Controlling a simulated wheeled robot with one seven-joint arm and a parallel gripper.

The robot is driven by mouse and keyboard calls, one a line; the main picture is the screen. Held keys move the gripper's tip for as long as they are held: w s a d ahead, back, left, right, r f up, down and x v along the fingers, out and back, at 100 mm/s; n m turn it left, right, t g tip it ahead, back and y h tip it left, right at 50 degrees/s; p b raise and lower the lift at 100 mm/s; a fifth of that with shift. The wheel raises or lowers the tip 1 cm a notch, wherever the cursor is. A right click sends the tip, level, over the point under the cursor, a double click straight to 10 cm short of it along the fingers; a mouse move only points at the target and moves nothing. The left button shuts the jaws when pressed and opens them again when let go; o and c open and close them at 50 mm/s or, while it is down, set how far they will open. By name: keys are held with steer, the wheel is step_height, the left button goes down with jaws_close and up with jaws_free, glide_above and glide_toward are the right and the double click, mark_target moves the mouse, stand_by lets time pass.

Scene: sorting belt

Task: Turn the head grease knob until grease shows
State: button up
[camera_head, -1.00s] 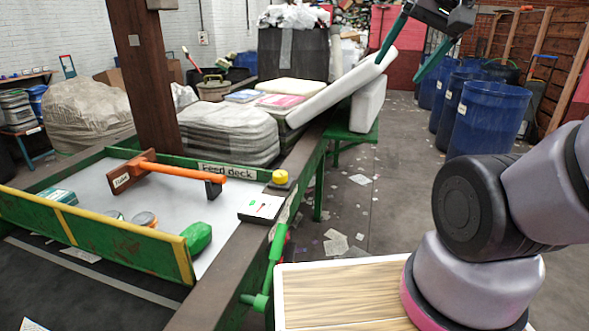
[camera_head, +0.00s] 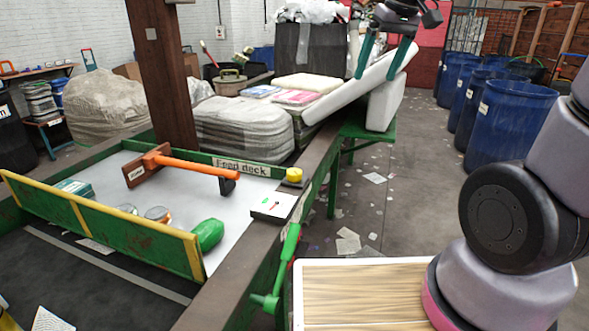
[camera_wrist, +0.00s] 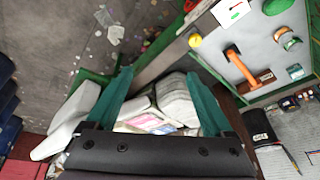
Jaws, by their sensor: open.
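A yellow knob (camera_head: 294,174) on a dark base sits on the rail at the corner of the feed deck (camera_head: 115,170), beside the "Feed deck" label. It also shows in the wrist view (camera_wrist: 195,41). I cannot tell whether it is the head grease knob, and I see no grease at it. My gripper (camera_head: 385,60) is raised at the upper right, well beyond the knob, with its green fingers open and pointing down. In the wrist view my gripper (camera_wrist: 158,74) has nothing between its fingers but distant bundles.
An orange-handled hammer (camera_head: 190,165) and a green lump (camera_head: 207,234) lie on the deck. A white box (camera_head: 273,206) sits on the rail near the knob. A green lever (camera_head: 287,255) stands at the rail's side. White slabs (camera_head: 385,100) lean behind. Blue barrels (camera_head: 510,120) stand right.

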steer(key=w+a+f+n+g, duration=0.2)
steer(key=w+a+f+n, duration=0.35)
steer(key=a+f, duration=0.25)
steer(key=n+g+h, duration=0.2)
steer(key=n, duration=0.3)
glide_above(294, 171)
step_height(294, 171, down, 12)
steer(key=r, duration=0.1)
step_height(294, 171, down, 10)
steer(key=shift+f, duration=0.15)
steer(key=c, duration=1.4)
steer(key=shift+o, duration=0.2)
steer(key=shift+m, duration=3.15)
